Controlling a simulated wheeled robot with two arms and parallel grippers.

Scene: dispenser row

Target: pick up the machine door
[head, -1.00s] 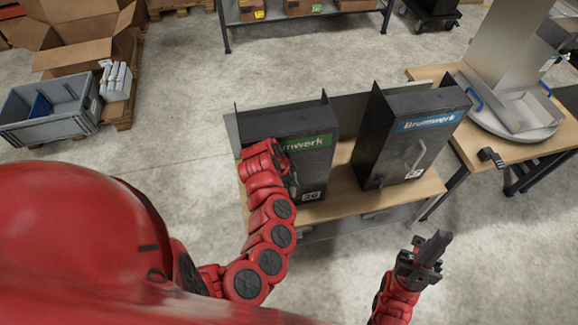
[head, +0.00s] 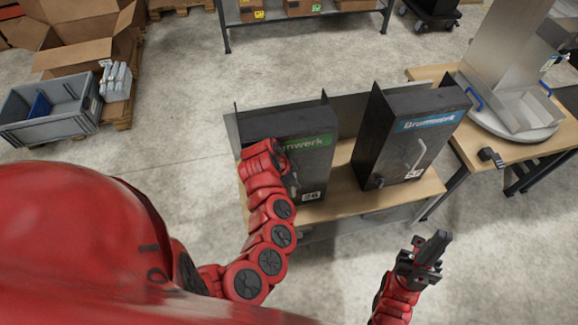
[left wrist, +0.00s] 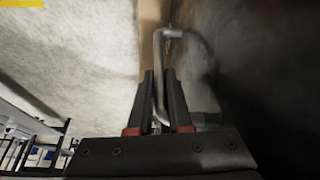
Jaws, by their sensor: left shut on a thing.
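The dark machine with the green label stands at the left of the bench. Its front door (head: 313,165) carries the label and a number tag and looks closed. My left gripper (head: 284,160) is at this door, and my red wrist hides much of its left side. In the left wrist view, my left gripper (left wrist: 160,100) is shut on a bent metal handle (left wrist: 159,58) beside the dark door face (left wrist: 260,80). My right gripper (head: 430,252) is away from the machines, low at the right; its finger gap is unclear.
A second dark machine (head: 412,140) with a blue label and a handle stands to the right on the wooden bench (head: 345,203). A side table (head: 478,145) holds metal equipment. A grey crate (head: 50,115) lies far left. Open floor lies between crate and bench.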

